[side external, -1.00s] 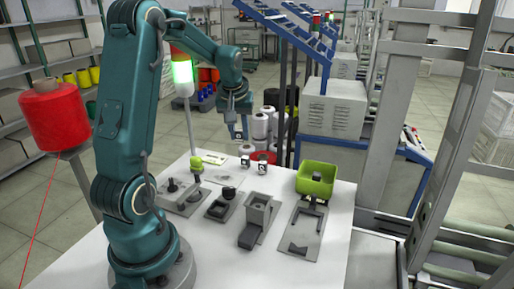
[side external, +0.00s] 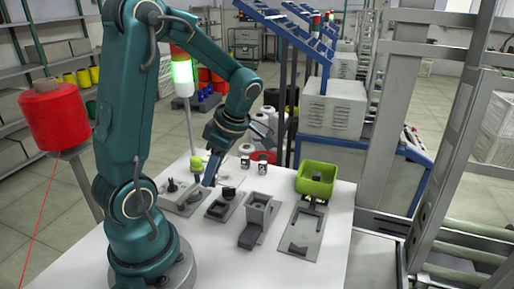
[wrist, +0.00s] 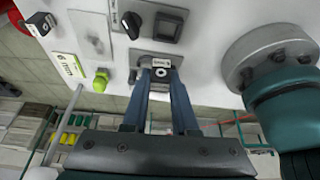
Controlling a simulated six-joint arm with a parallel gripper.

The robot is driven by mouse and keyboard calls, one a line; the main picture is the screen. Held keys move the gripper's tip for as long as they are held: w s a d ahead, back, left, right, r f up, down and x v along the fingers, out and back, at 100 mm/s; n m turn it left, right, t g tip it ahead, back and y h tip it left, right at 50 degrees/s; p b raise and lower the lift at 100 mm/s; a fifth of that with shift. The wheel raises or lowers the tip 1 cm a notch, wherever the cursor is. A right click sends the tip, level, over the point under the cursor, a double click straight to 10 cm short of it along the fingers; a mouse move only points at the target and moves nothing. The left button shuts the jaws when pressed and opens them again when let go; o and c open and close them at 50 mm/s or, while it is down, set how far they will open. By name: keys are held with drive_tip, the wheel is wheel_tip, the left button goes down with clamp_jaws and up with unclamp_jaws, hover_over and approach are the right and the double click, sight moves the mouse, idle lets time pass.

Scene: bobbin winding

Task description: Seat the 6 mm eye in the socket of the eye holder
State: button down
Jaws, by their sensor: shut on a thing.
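My gripper (wrist: 160,72) is shut on a small dark block with a white label and a pale ring on its face, which I take to be the 6 mm eye (wrist: 162,75). Its label is too small to read. In the side view my gripper (side external: 209,183) points down, low over the grey plate (side external: 185,205) at the left of the row, which I take to be the eye holder. In the wrist view that plate (wrist: 141,56) lies behind the held eye. The fingers and the eye hide the socket, so I cannot tell whether the eye touches it.
Two other small blocks (side external: 245,162) (side external: 262,160) stand at the back. A dark box fixture (wrist: 168,27) and a black knob (wrist: 132,22) are close by. A green bin (side external: 317,180) stands right.

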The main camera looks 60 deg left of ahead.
drive_tip(key=shift+d+m, duration=0.3)
drive_tip(key=shift+d, duration=0.1)
drive_tip(key=shift+w+d, duration=0.15)
drive_tip(key=shift+d, duration=0.1)
hover_over(213, 208)
drive_tip(key=w+d, duration=0.1)
drive_tip(key=shift+f, duration=2.3)
drive_tip(key=shift+f, duration=0.6)
drive_tip(key=shift+f, duration=0.6)
drive_tip(key=c, duration=0.6)
unclamp_jaws()
drive_tip(key=shift+r, duration=3.6)
